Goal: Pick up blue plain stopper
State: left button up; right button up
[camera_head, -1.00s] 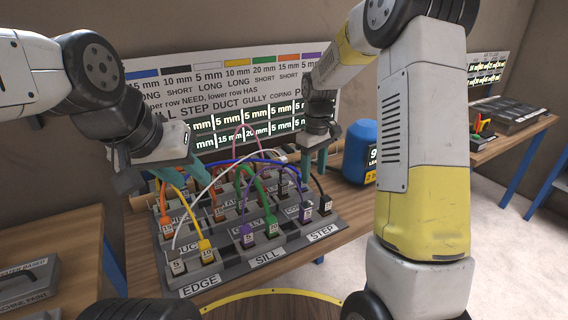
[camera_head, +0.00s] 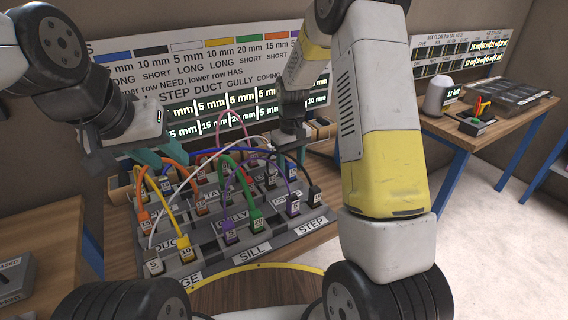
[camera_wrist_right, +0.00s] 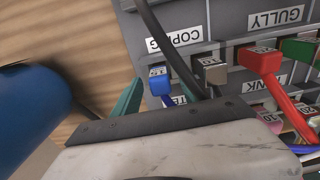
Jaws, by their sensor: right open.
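In the right wrist view a blue plug (camera_wrist_right: 159,80) with a small number tag and a blue lead sits at the board edge beside the COPING label. I cannot tell whether it is the plain stopper. A blue plug (camera_head: 292,170) also shows in the head view. My right gripper (camera_head: 289,155) is open above the back right part of the plug board. In the wrist view a teal finger (camera_wrist_right: 128,100) is left of the blue plug, apart from it. My left gripper (camera_head: 138,163) is open and empty above the board's left side, near orange and yellow leads.
The grey plug board (camera_head: 205,263) on the wooden table holds several coloured leads that arch up around both grippers. A blue container (camera_wrist_right: 30,110) stands beside the board. A lettered panel (camera_head: 200,70) is behind. A second table (camera_head: 450,135) at right carries a grey tray (camera_head: 510,97).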

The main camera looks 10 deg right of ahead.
grip_shut()
dwell(0.3)
notch_tip(320, 180, up, 10)
dwell(0.4)
